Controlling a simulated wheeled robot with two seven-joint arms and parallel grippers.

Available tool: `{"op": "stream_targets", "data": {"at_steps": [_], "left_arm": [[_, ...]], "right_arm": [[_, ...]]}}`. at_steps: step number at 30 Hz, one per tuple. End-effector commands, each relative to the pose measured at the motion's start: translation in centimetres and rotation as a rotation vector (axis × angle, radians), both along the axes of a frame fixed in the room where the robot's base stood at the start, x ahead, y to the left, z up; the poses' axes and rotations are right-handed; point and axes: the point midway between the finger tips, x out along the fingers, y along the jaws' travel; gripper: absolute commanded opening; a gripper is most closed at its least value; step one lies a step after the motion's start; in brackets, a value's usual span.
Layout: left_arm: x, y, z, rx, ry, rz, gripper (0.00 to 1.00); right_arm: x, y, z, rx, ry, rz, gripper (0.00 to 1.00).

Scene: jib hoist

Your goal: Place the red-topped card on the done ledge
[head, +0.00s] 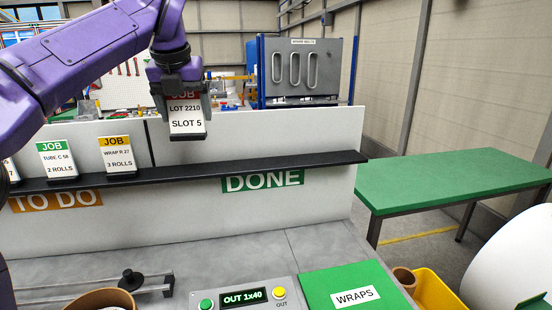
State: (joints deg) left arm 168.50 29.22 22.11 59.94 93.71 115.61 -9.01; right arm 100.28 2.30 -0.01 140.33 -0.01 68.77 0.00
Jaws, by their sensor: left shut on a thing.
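My left gripper (181,92) is shut on the red-topped card (187,116), which reads JOB, LOT 2210, SLOT 5. It holds the card upright, with a dark base, in front of the back panel and above the black ledge. The done ledge (280,165) is the right part of this ledge, over the green DONE label (262,181). The card is up and to the left of that label. The stretch of ledge over DONE is bare. My right gripper is not in view.
A green-topped card (56,159) and an orange-topped card (117,154) stand on the ledge over the TO DO label (55,201). A control box (243,297) and a green WRAPS mat (353,288) lie on the bench below. A green table (455,178) stands at the right.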

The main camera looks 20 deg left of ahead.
Motion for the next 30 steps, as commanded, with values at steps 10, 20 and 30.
{"op": "stream_targets", "data": {"at_steps": [10, 20, 30], "left_arm": [[3.5, 0.5, -0.7, 0.001, 0.006, 0.127, 0.51], [10.0, -1.1, -5.9, 0.000, 0.005, 0.122, 0.51], [12.3, -1.7, -10.3, -0.001, 0.006, 0.117, 0.51]], "right_arm": [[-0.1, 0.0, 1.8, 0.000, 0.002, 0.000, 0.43], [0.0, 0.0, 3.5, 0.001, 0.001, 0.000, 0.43], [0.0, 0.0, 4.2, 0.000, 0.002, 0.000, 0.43]]}}
